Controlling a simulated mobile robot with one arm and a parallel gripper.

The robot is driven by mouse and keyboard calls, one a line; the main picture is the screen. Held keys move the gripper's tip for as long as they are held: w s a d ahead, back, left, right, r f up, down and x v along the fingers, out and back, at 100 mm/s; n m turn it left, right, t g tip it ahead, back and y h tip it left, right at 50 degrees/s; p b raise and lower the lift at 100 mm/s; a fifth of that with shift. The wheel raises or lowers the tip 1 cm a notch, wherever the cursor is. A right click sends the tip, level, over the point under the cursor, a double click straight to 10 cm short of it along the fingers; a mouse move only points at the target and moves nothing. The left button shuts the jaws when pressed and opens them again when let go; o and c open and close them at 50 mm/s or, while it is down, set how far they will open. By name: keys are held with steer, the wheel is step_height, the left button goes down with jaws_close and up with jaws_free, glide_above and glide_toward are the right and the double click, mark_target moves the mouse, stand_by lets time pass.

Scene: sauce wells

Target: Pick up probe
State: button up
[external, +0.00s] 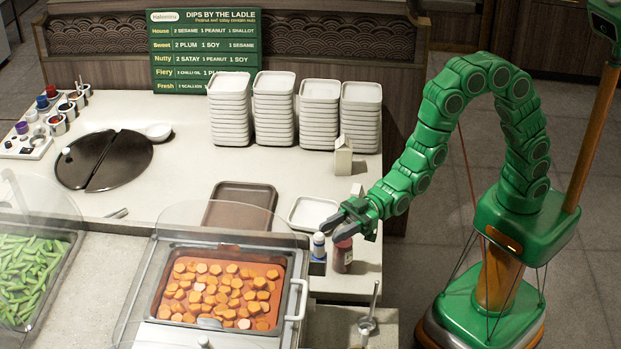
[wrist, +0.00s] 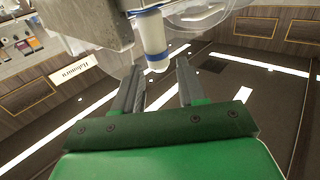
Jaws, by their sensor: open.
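The probe, as I take it, is a white cylinder with blue bands (external: 318,244). It stands upright at the counter's right end, beside the food well. In the wrist view the white cylinder (wrist: 152,38) shows at top centre, its blue-banded end (wrist: 157,67) between the fingertips in the picture. My gripper (external: 334,230) is open and empty, just right of and above the probe. Its two dark fingers (wrist: 158,76) are spread apart. I cannot tell whether either finger touches the probe. The probe's lower part is hidden in its holder in the external view.
A dark red bottle (external: 343,256) stands close right of the probe, under my gripper. A well of orange slices (external: 222,292) under a clear guard (external: 215,218) is to the left. A white tray (external: 312,213) lies behind. A ladle (external: 369,318) stands in front.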

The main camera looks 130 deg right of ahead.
mark_target(320, 243)
steer(key=shift+w+d+f, duration=0.15)
steer(key=shift+w, duration=2.4)
steer(key=c, duration=0.7)
